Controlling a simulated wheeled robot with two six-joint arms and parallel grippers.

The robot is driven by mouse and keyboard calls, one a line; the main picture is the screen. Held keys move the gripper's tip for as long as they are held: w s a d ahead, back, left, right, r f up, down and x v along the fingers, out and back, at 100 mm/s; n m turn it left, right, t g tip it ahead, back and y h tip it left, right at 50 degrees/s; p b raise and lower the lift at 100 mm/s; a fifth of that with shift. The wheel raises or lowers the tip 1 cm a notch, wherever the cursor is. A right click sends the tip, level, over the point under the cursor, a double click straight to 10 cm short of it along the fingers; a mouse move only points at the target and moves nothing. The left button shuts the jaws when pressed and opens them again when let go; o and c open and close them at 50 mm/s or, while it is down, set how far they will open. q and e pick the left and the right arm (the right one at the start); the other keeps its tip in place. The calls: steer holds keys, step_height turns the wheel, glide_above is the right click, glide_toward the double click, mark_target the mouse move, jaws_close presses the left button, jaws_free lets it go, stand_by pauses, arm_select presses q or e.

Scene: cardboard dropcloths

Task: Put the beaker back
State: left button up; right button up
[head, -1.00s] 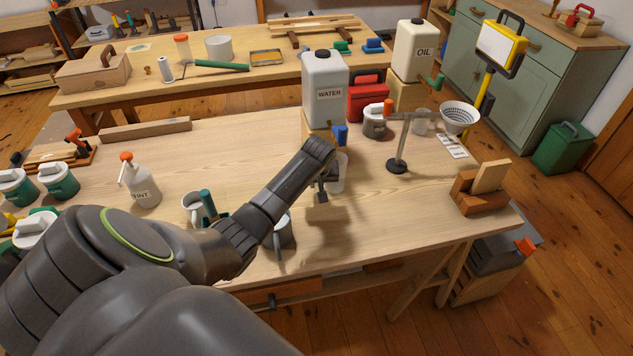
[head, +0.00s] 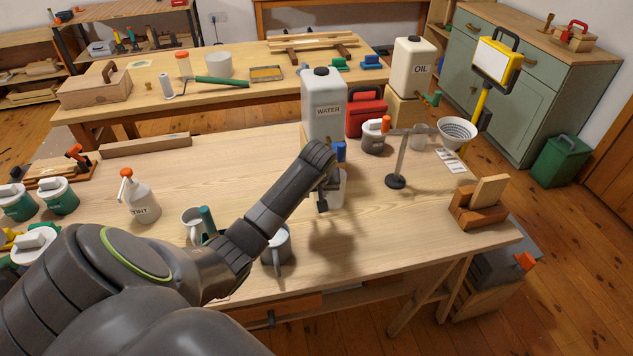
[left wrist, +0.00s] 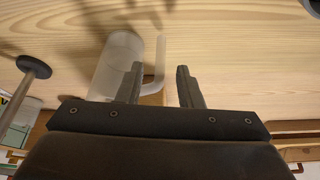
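The translucent beaker (head: 336,192) stands on the workbench just in front of the white WATER container (head: 323,108), near its blue tap (head: 339,152). In the head view my left gripper (head: 322,198) partly covers it. In the left wrist view the beaker (left wrist: 112,62) is upright, with its handle (left wrist: 158,68) towards the fingers. My left gripper (left wrist: 160,78) is open there. The handle shows between its two fingers, with a gap to the right finger. I cannot tell whether the left finger touches the beaker. My right gripper is not in view.
A grey mug (head: 277,250) and a white mug (head: 193,224) stand near the arm. A stand with a dark round base (head: 396,182) is to the right, with a wooden block holder (head: 478,208) beyond. The bench's front right is clear.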

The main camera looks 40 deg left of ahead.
arm_select(q)
steer(key=v, duration=0.7)
steer(key=shift+f, duration=0.1)
stand_by(0.4)
